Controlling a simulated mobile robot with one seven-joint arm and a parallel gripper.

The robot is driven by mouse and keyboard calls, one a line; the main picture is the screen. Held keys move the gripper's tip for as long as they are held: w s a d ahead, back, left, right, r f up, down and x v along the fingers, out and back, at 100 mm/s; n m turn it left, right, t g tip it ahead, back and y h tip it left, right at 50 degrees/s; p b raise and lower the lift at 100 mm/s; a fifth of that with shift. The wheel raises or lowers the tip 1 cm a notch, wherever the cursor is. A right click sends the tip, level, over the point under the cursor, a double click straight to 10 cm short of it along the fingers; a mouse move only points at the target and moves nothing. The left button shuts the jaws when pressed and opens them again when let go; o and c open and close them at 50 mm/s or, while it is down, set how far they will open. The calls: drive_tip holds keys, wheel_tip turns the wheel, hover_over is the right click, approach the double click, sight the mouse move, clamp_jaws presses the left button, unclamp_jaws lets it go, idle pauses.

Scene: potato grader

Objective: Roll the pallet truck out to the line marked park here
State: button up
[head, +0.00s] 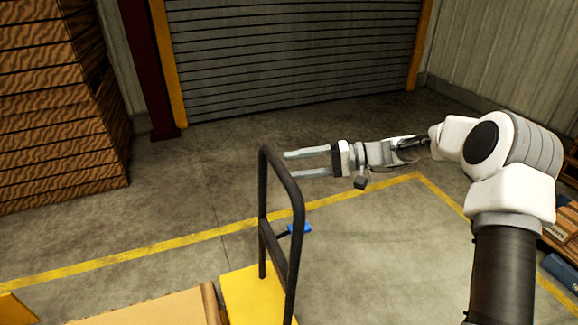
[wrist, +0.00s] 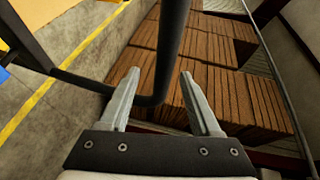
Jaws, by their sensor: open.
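The pallet truck shows at the bottom of the head view as a yellow base (head: 255,290) with an upright black handle frame (head: 298,215). My gripper (head: 288,165) is open, level with the top of the frame, its fingers pointing left towards it. In the wrist view the black handle bar (wrist: 170,45) shows between and beyond the two open fingertips. I cannot tell if they touch it; they are not closed on it. Yellow floor lines (head: 130,256) run across and down the right; no "park here" lettering is readable.
A tall stack of brown slatted crates (head: 55,110) stands at the left. A roller shutter (head: 300,50) closes the back. A small blue item (head: 299,229) shows behind the frame. Boxes (head: 562,228) stand at the right edge. The floor towards the shutter is clear.

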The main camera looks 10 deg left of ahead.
drive_tip(key=p+v, duration=0.1)
drive_tip(key=v, duration=1.3)
drive_tip(key=shift+d, duration=0.45)
